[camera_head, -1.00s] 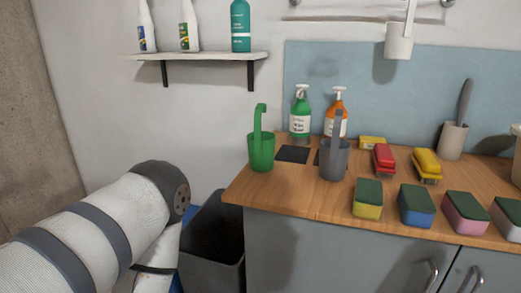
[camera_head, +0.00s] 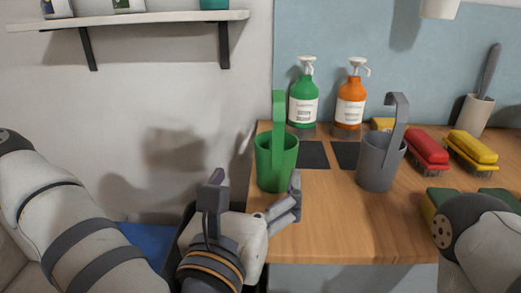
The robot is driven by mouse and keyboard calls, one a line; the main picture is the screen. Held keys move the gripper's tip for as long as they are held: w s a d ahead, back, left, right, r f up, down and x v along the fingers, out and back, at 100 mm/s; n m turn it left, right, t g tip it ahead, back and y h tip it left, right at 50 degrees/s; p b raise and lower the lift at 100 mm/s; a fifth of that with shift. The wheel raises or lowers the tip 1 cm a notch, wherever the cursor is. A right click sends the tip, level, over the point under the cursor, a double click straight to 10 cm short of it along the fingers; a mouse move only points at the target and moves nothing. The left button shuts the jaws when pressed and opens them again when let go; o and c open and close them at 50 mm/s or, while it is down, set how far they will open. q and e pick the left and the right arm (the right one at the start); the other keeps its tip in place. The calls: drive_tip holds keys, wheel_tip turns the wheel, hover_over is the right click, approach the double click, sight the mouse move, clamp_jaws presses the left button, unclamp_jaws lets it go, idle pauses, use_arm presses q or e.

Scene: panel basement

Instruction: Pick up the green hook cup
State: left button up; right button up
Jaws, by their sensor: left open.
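The green hook cup (camera_head: 276,165) stands upright on the left end of the wooden counter (camera_head: 320,225), its tall hook rising above the rim. My left gripper (camera_head: 257,190) is open, at the counter's left edge just in front of and left of the cup. One finger stands left of the cup and the other is low by its front right side. I cannot tell whether either finger touches it. My right gripper is not in view; part of my right arm shows at the lower right.
A grey hook cup (camera_head: 380,162) stands to the right. Green (camera_head: 304,98) and orange (camera_head: 350,100) pump bottles stand behind, near dark square pads (camera_head: 312,155). Red (camera_head: 427,150) and yellow (camera_head: 472,150) brushes lie farther right. A wall shelf (camera_head: 130,20) is at upper left.

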use_arm(q)
drive_tip(key=x, duration=0.7)
drive_tip(key=d+x, duration=0.1)
drive_tip(key=x, duration=0.2)
drive_tip(key=shift+w+f, duration=0.2)
drive_tip(key=shift+w, duration=0.05)
drive_tip(key=c, duration=1.2)
